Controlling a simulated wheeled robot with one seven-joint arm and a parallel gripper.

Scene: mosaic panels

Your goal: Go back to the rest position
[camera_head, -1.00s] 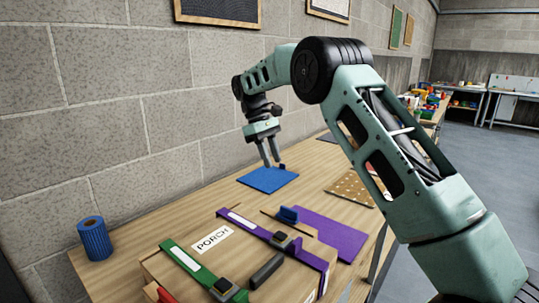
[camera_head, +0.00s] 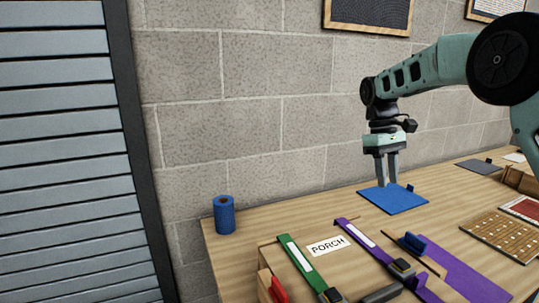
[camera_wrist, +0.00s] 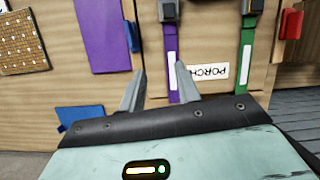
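My gripper (camera_head: 388,170) hangs fingers-down over the wooden table, above or just behind the blue mat (camera_head: 408,203). Its two fingers stand apart with a gap between them, and I see nothing held. In the wrist view my gripper (camera_wrist: 158,88) also shows spread, empty fingers. The arm reaches in from the right side of the head view.
A blue roll (camera_head: 224,215) stands at the table's left end. A wooden box with a PORCH label (camera_head: 328,246), a green strap (camera_head: 302,264) and a purple strap (camera_head: 362,238) sits in front. A purple mat (camera_head: 462,280) and dotted board (camera_head: 503,235) lie right. A block wall stands behind.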

